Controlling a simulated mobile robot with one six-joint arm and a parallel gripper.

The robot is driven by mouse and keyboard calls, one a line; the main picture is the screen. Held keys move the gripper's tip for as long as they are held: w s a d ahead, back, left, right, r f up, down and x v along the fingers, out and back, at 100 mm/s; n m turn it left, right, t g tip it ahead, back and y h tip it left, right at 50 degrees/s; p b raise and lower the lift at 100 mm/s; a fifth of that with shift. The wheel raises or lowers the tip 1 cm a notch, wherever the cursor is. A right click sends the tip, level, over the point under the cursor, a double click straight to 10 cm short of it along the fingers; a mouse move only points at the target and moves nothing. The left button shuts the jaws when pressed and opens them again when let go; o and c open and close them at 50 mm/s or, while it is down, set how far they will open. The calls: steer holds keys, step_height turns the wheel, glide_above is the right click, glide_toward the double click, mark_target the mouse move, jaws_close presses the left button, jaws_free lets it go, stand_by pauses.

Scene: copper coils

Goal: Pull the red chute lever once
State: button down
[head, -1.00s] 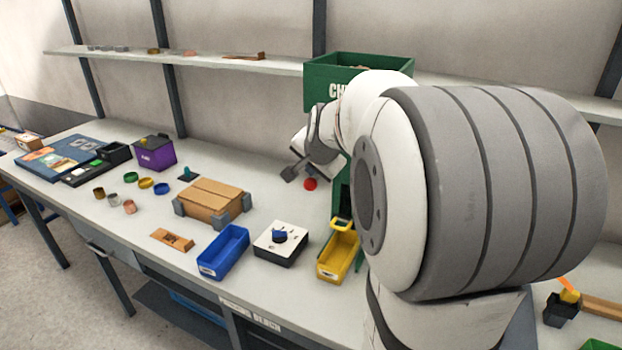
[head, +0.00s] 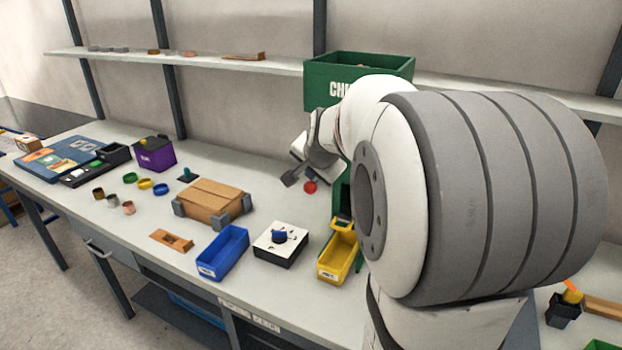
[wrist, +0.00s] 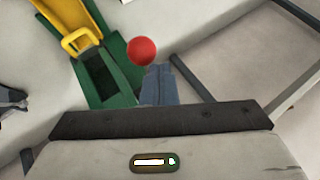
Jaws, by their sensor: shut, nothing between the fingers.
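The red ball knob of the chute lever (head: 310,187) shows in front of the green chute (head: 340,194), just right of my gripper (head: 290,178). In the wrist view the red knob (wrist: 142,51) sits at the upper left of my shut fingertips (wrist: 159,68), very close to them. The fingers are together with nothing between them. I cannot tell whether they touch the knob. The lever's rod is hidden behind the knob and fingers. My arm covers part of the chute in the head view.
A yellow bin (head: 326,271) stands below the chute. Left of it are a white box with a blue knob (head: 280,260), a blue bin (head: 209,271) and a cardboard box (head: 215,204). A shelf (head: 220,60) runs along the back wall.

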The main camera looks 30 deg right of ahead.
mark_target(311, 183)
steer(key=shift+s+a+f+b, duration=0.1)
steer(key=shift+f+b, duration=1.2)
steer(key=shift+f, duration=0.25)
stand_by(1.0)
stand_by(0.5)
steer(key=shift+d+r+p, duration=0.2)
steer(key=shift+r+p, duration=1.65)
steer(key=shift+r, duration=0.8)
steer(key=shift+w+d+r+p, duration=0.1)
steer(key=shift+w+r+p, duration=0.05)
steer(key=shift+r+p, duration=0.9)
steer(key=shift+w+d+r+p, duration=0.15)
steer(key=shift+r+p, duration=0.45)
steer(key=shift+r, duration=0.8)
